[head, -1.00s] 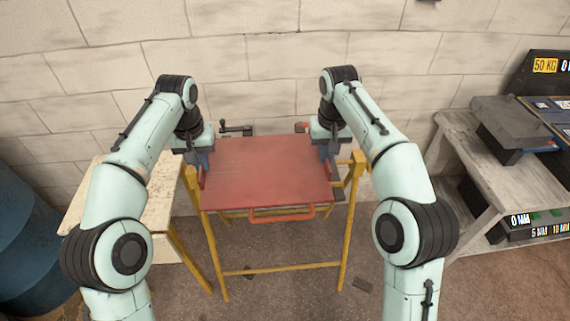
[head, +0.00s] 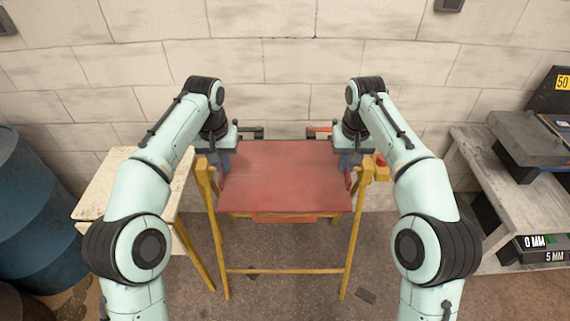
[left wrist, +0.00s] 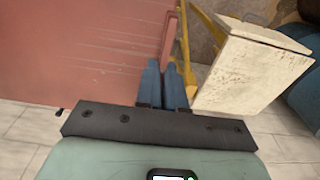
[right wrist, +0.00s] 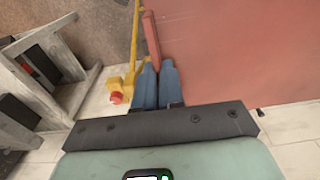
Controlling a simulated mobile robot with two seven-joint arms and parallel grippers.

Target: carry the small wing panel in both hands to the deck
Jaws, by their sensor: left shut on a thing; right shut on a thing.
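The red wing panel (head: 285,180) is a flat, roughly level plate in front of me. My left gripper (head: 226,165) is shut on the panel's left side, and my right gripper (head: 347,162) is shut on its right side. The wrist views show the blue fingers of the left gripper (left wrist: 167,70) and right gripper (right wrist: 157,70) closed at a red side bar (left wrist: 171,38) (right wrist: 151,38). The panel appears over a yellow frame (head: 285,270) between its posts; I cannot tell whether it touches. No separate deck can be made out; the panel hides what lies beneath.
A pale-topped table (head: 120,180) stands close at the left, with blue barrels (head: 35,205) beyond it. A grey bench (head: 500,185) with dark equipment stands at the right. A red button (head: 382,160) sits by the frame's right post. A block wall (head: 285,65) closes the back.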

